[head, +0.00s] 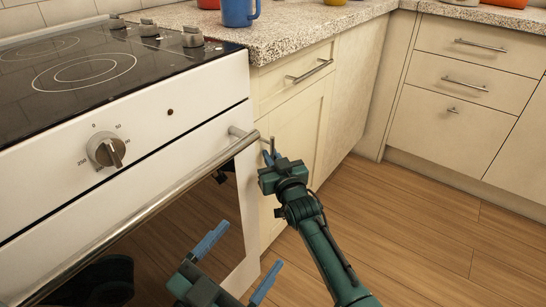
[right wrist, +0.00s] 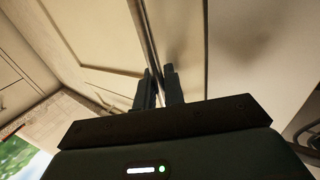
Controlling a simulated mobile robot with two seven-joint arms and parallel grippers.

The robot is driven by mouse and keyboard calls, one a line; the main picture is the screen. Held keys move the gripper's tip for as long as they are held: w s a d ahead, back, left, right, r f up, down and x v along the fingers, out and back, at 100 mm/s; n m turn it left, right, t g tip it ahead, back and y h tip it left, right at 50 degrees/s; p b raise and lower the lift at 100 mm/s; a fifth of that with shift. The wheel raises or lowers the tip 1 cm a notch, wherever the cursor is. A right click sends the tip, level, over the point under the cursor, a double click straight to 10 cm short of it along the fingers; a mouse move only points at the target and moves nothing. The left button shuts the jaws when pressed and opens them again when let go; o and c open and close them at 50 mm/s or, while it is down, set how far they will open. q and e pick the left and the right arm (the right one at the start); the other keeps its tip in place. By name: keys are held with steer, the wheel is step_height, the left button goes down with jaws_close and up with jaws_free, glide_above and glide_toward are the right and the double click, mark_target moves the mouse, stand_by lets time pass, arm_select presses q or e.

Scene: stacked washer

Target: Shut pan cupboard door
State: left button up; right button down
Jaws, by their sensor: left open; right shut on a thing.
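The cream pan cupboard door (head: 300,135) is under a drawer, just right of the oven. It looks flush or nearly flush with its frame; a small gap cannot be ruled out. My right gripper (head: 270,157) is at the door's left edge, shut on its small upright handle (head: 272,145). In the right wrist view, the fingers (right wrist: 160,88) are close together beside the cream door panel (right wrist: 90,35), and the gripped part is mostly hidden between them. My left gripper (head: 238,264) is open and empty, low in front of the oven.
The oven's long bar handle (head: 165,200) ends close to my right gripper. A drawer with a bar handle (head: 310,71) is above the door. More drawers (head: 465,65) stand at the right. The wooden floor (head: 420,215) is clear at the right.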

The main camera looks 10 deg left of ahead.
steer(key=shift+a+r, duration=0.2)
